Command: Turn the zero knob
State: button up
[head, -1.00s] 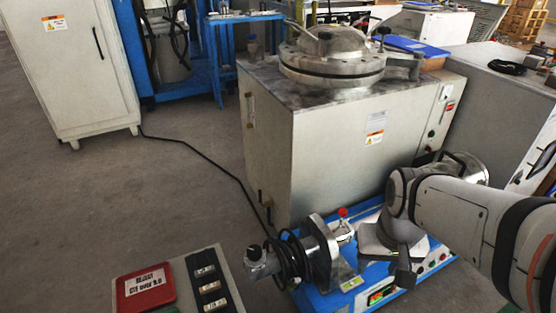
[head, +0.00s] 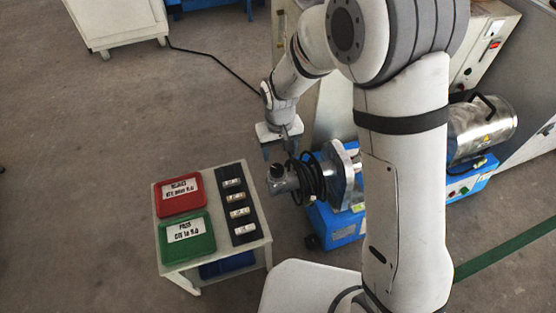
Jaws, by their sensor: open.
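A metal instrument (head: 340,172) with a cylinder wrapped in black cable stands on a blue bench at the centre. A small dark cap (head: 277,171) sits at the cylinder's left end. It may be the zero knob, but no label is legible. My gripper (head: 282,153) is open, pointing down, with its fingers apart. In the picture it is just above the dark cap, with nothing seen between the fingers. I cannot tell the depth gap between them. My arm hides part of the instrument and bench on the right.
A small white table (head: 164,236) at lower left holds a red tray (head: 180,207), a green tray (head: 198,247) and a black rack (head: 228,182) with several labelled pieces. A shiny metal drum (head: 490,130) lies at right.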

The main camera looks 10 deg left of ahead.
aim_at(277, 168)
jog(key=shift+a+f, duration=0.35)
jog(key=shift+f, duration=0.05)
notch_tip(277, 168, down, 8)
jog(key=b, duration=0.3)
jog(key=shift+r, duration=0.25)
jog(key=shift+c, duration=0.3)
